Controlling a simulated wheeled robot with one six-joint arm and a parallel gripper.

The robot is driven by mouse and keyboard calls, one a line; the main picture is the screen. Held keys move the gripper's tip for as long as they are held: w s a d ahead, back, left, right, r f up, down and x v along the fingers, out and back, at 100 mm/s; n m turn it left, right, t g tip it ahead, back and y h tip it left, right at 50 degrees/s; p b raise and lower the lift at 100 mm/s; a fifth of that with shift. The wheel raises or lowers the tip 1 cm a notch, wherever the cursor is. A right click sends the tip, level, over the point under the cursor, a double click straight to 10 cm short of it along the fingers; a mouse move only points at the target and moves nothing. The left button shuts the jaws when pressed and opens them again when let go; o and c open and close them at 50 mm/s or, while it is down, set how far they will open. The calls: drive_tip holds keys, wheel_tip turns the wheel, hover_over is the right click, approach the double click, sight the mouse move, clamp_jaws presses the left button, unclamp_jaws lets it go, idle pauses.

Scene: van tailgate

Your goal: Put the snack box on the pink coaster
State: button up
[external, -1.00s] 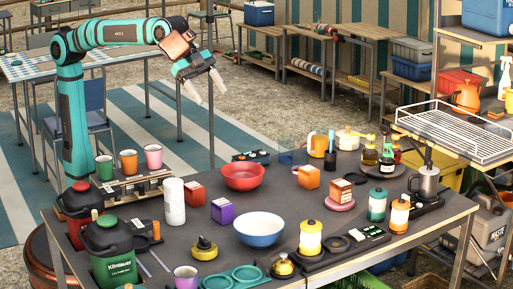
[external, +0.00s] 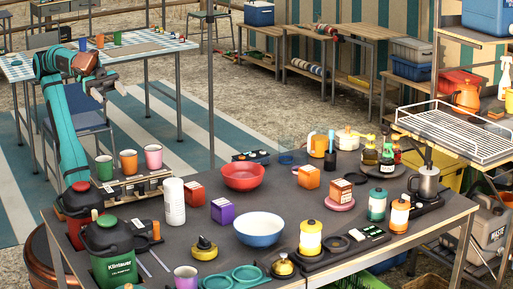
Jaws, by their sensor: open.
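A brown box with a pale label (external: 341,188), which looks like the snack box, stands upright on the pink coaster (external: 338,206) at the right of the dark table. The coaster's rim shows around its base. My gripper (external: 112,93) is folded back near my arm at the upper left, far from the box and the coaster. It is small and partly hidden against the chair and striped mat, and it appears open and empty.
A red bowl (external: 244,177), a blue-and-white bowl (external: 260,229), an orange box (external: 309,177), a red box (external: 195,193) and a purple box (external: 222,211) stand on the table. Lanterns and bottles crowd its right side. Small bare patches lie between them.

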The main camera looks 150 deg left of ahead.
drive_tip(key=s+d+f+t, duration=0.1)
drive_tip(key=s+d+f, duration=0.1)
drive_tip(key=s, duration=0.3)
drive_tip(key=shift+s+f+h, duration=0.3)
drive_tip(key=shift+f+h, duration=0.1)
drive_tip(key=shift+f, duration=0.3)
